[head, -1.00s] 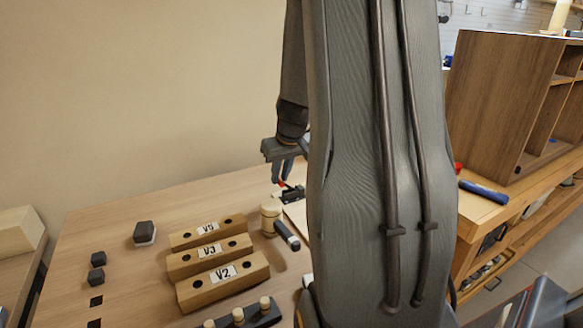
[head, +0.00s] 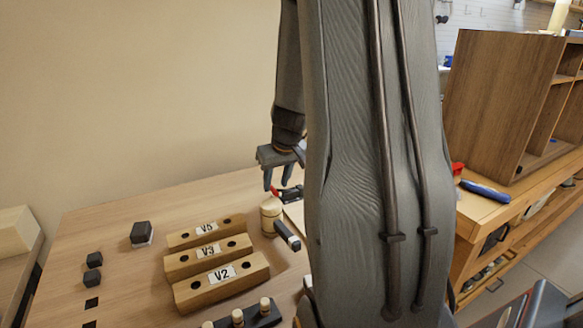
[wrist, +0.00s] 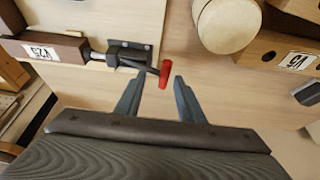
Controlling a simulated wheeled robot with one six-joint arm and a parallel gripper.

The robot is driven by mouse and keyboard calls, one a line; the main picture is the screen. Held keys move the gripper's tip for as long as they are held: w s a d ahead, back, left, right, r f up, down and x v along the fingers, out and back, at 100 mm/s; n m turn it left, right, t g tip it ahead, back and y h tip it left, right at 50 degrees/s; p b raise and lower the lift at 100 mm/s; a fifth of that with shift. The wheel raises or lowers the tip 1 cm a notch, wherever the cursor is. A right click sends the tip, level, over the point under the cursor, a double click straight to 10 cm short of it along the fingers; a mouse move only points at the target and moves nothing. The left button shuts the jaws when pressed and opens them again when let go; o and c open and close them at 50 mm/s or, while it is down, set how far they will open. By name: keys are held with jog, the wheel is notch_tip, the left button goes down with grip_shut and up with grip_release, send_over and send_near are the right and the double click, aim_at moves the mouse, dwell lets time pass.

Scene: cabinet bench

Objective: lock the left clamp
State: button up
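A dark metal clamp (wrist: 128,54) with a red-tipped handle (wrist: 165,74) is mounted on a light board in the wrist view. Its rod points at a reddish-brown block (wrist: 52,47) labelled V25. In the head view the red handle tip (head: 274,191) shows just below my gripper, and the rest is partly hidden by my arm. My gripper (wrist: 157,82) is open and empty. The red tip lies just ahead of and between its fingertips, nearer the right one, with no clear contact. In the head view my gripper (head: 277,184) is above the bench. Only one clamp is clearly visible.
A wooden cabinet (head: 495,100) is at right.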

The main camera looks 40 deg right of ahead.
jog(key=shift+r, duration=0.2)
notch_tip(320, 180, up, 7)
jog(key=p, duration=0.6)
jog(key=shift+f, duration=0.15)
jog(key=shift+a, duration=0.2)
dwell(0.4)
jog(key=s+a+n+g, duration=0.1)
jog(key=s+a, duration=0.4)
jog(key=a, duration=0.3)
jog(key=s+a+f+n+g, duration=0.1)
jog(key=s+a, duration=0.5)
jog(key=a, duration=0.3)
jog(key=s+a+f+g+y, duration=0.1)
jog(key=s+a, duration=0.4)
jog(key=a, duration=0.4)
jog(key=shift+s+n, duration=0.2)
jog(key=shift+n, duration=0.2)
jog(key=shift+c, duration=0.5)
